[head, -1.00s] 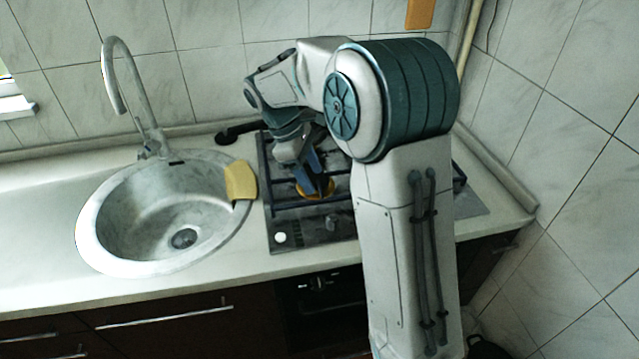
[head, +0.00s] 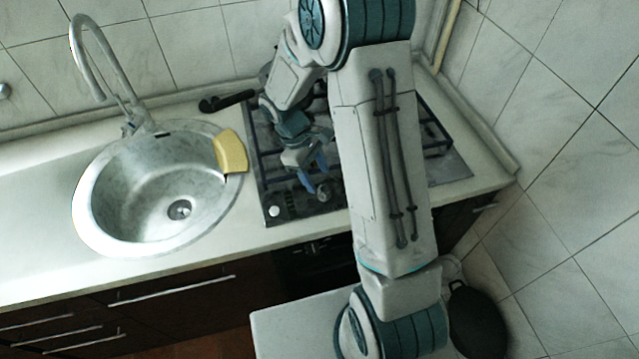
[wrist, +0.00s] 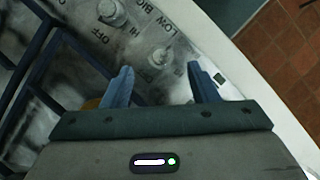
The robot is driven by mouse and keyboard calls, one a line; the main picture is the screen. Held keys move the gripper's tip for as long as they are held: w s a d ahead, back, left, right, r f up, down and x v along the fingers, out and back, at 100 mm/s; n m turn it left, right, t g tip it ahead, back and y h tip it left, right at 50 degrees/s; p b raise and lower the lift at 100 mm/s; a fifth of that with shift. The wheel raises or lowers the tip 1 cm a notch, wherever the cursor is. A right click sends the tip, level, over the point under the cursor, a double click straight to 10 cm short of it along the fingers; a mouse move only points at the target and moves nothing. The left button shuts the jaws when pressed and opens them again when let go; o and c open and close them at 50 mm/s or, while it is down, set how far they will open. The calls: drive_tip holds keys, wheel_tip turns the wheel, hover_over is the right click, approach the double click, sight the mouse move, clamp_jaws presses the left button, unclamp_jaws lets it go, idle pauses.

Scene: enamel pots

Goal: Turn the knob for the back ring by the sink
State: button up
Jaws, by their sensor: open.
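The cooktop (head: 275,180) lies right of the sink (head: 100,215), with dark grates on it. My gripper (head: 314,173) is low over its front part, blue fingers apart and empty. In the wrist view, a grey knob (wrist: 158,57) shows beyond and between the open fingertips (wrist: 161,78), and I cannot tell whether they touch it. A second knob (wrist: 110,12) is farther up and left. Printed LOW, BIG, HI and OFF marks surround the knobs. One metallic knob (head: 323,192) shows beside the fingers in the head view. Which ring each knob serves is unclear.
Dark grate bars (wrist: 35,60) run left of the fingers. A yellow sponge (head: 230,152) lies on the sink's right rim. The counter's front edge (wrist: 225,45) is close to the right finger.

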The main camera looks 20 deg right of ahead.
sight(322, 188)
drive_tip(key=x, duration=0.5)
drive_tip(key=shift+p, duration=0.3)
